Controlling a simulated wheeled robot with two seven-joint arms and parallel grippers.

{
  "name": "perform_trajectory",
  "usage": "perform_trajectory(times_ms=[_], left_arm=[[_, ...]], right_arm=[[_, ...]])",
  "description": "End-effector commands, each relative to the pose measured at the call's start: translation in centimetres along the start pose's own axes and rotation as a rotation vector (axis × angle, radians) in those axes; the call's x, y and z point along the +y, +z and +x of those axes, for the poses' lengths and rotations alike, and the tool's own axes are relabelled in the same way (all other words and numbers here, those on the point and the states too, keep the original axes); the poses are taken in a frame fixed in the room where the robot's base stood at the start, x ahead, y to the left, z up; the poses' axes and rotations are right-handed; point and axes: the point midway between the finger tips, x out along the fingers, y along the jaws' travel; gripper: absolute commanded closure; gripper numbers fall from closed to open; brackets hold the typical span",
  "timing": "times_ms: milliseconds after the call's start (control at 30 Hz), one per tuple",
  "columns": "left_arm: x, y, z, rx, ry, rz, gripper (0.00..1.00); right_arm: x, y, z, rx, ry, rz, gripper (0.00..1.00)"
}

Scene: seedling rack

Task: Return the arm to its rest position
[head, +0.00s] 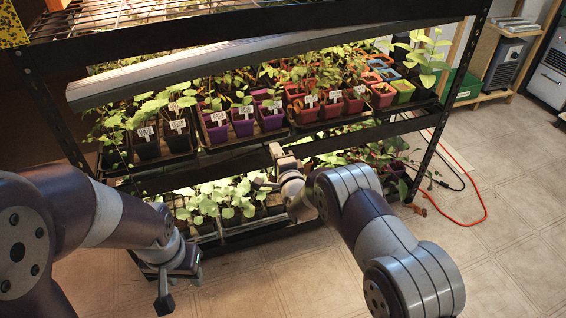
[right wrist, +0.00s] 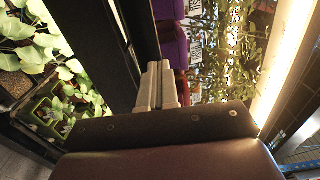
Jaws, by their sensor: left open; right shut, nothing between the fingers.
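My left arm comes in from the left in the head view, and its gripper (head: 166,290) hangs low in front of the rack's lower left, with its jaws open and empty. My right arm reaches from the lower right toward the rack. My right gripper (head: 276,150) is at the front edge of the middle shelf, just below the purple pots. In the right wrist view its two fingers (right wrist: 157,84) are together with nothing between them, pointing toward a dark shelf rail (right wrist: 150,35). Whether they touch the rail I cannot tell.
The black seedling rack (head: 447,120) holds several potted seedlings (head: 243,120) on its middle shelf and leafy trays (head: 225,198) below. A lit lamp bar (head: 140,82) hangs above. A red cord (head: 480,205) lies on the floor at right. The tiled floor (head: 515,220) there is mostly clear.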

Motion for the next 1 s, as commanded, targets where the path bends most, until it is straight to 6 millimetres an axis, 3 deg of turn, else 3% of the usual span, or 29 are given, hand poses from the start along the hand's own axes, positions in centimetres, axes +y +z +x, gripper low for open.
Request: perform_trajectory(times_ms=[100, 400, 667, 733, 767, 833, 900, 1000], left_arm=[[0.0, -0.2, -1.5, 0.001, 0.0, 0.0, 0.57], [0.0, -0.5, -3.6, 0.001, 0.0, 0.0, 0.57], [0.0, -0.5, -3.8, 0.0, 0.0, 0.0, 0.57], [0.0, -0.5, -3.8, 0.0, 0.0, 0.0, 0.57], [0.0, -0.5, -3.8, 0.0, 0.0, 0.0, 0.57], [0.0, -0.5, -3.8, 0.0, 0.0, 0.0, 0.57], [0.0, -0.5, -3.8, 0.0, 0.0, 0.0, 0.57], [0.0, -0.5, -3.8, 0.0, 0.0, 0.0, 0.57]], right_arm=[[-0.4, 0.0, -2.5, 0.0, 0.005, 0.0, 1.0], [-0.2, 0.0, -8.4, 0.0, 0.006, 0.0, 1.0], [0.1, 0.0, -10.1, 0.0, 0.004, -0.009, 1.0], [0.8, 0.0, -10.1, -0.002, 0.038, -0.084, 1.0], [1.9, 0.0, -10.2, -0.007, 0.092, -0.148, 1.0], [6.5, 0.0, -12.1, -0.054, 0.31, -0.336, 1.0], [10.0, -0.2, -15.7, -0.187, 0.603, -0.587, 1.0], [9.8, -1.8, -22.4, -0.462, 0.943, -0.874, 1.0]])
